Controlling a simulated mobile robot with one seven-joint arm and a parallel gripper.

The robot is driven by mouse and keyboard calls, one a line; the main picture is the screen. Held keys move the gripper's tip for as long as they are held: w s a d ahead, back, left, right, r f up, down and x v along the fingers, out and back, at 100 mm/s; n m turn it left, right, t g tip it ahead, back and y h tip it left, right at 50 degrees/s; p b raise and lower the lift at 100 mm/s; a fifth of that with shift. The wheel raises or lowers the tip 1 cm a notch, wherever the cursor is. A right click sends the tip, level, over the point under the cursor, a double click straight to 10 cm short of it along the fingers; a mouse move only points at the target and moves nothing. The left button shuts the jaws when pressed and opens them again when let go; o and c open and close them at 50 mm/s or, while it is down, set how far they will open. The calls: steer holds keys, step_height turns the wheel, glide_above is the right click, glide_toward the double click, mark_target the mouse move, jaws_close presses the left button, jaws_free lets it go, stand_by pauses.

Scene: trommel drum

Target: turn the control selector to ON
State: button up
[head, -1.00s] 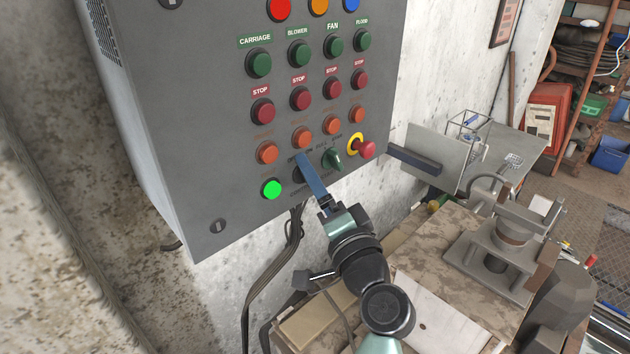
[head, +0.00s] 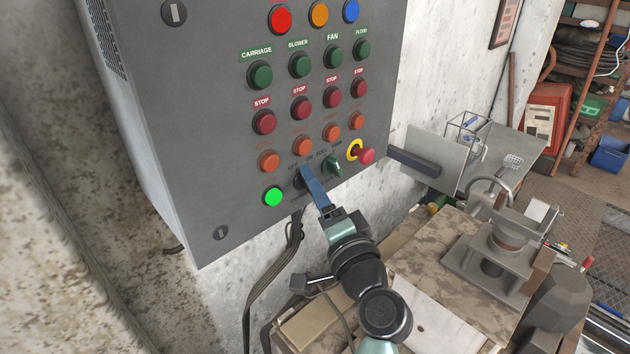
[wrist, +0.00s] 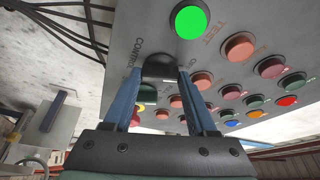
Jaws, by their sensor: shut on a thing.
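The control selector is a black knob (wrist: 160,68) low on the grey panel, by the word CONTROL. In the head view only a dark edge of it (head: 298,181) shows beside my blue fingers. My gripper (wrist: 158,75) has one finger on each side of the knob and is shut on it. In the head view my gripper (head: 306,173) reaches up to the panel's lower part from below. The fingers hide much of the selector's face and marks, so I cannot tell which way it points.
A lit green button (head: 273,196) is close to the left of the selector. A dark green selector (head: 331,165) and a red emergency stop with yellow collar (head: 365,156) are close on the right. Orange buttons (head: 302,146) sit just above. Black cables (head: 290,240) hang below the panel.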

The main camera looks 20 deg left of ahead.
steer(key=shift+r+m+g+h+p, duration=0.15)
steer(key=shift+m+g+h+p, duration=0.45)
steer(key=shift+m+p, duration=2.3)
steer(key=shift+r+m+g+h+p, duration=0.1)
steer(key=shift+m+g+h+p, duration=0.8)
steer(key=shift+p, duration=3.65)
steer(key=shift+f+m+t+y, duration=0.1)
steer(key=shift+m+t+y, duration=0.2)
steer(key=shift+m+y, duration=0.1)
steer(key=o, duration=1.4)
steer(key=shift+c, duration=0.2)
steer(key=b+v, duration=0.1)
steer(key=v, duration=1.2)
steer(key=shift+b, duration=0.3)
